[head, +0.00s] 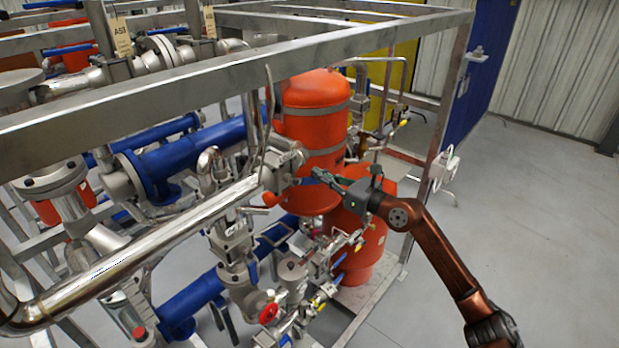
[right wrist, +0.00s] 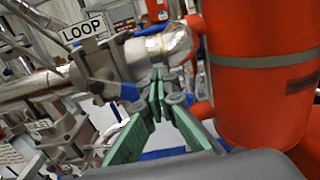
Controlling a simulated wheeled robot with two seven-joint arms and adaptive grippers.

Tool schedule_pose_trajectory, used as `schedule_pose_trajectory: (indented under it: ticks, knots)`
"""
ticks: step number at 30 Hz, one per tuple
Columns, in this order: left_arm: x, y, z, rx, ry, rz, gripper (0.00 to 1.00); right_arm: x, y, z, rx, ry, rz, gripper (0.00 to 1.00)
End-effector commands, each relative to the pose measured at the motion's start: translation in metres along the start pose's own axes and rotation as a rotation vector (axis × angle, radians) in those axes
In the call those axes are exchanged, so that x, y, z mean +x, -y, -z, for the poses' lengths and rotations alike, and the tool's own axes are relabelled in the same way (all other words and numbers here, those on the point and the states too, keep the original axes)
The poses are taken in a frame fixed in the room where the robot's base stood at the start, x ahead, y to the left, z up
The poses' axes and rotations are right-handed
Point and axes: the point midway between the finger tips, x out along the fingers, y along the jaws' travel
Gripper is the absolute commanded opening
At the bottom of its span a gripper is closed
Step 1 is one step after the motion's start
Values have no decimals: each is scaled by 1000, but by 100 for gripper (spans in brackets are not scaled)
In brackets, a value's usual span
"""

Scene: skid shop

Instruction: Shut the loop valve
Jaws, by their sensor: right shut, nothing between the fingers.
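The loop valve (right wrist: 104,66) is a grey metal valve body in the silver pipe, under a white plate reading LOOP (right wrist: 85,30) in the right wrist view. In the head view a grey valve body (head: 282,165) sits at the pipe end beside the orange tank; the plate's text is not readable there. A small blue part (right wrist: 128,92) shows just below the valve; I cannot tell if it is the handle. My right gripper (head: 318,174) has its fingers shut and empty, just right of the valve, pointing left. Its green-padded fingers (right wrist: 157,92) show in the right wrist view. My left gripper is out of view.
The orange tank (head: 315,110) stands close behind my right gripper. A grey frame beam (head: 190,85) crosses above the pipes. Blue pipes (head: 190,160) and a red handwheel (head: 268,313) lie lower left. Open floor (head: 540,230) is at the right.

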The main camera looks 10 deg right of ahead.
Motion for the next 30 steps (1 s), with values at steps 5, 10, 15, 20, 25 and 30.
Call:
schedule_pose_trajectory:
  ticks: [5, 10, 15, 20, 25, 30]
  knots:
    - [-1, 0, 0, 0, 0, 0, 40, 0, 0, -2, -1, 1, 0, 0]
    - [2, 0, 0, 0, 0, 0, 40, 0, -1, 4, 0, 0, 0, 0]
    - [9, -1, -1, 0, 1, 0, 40, 0, -4, 19, 0, -1, 0, 0]
    - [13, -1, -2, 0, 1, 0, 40, 0, -7, 26, -1, 0, -1, 0]
    - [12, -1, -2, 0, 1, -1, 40, 0, -7, 25, -1, 1, 0, 0]
    - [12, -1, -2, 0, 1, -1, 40, 0, -8, 25, -1, 1, 0, 0]
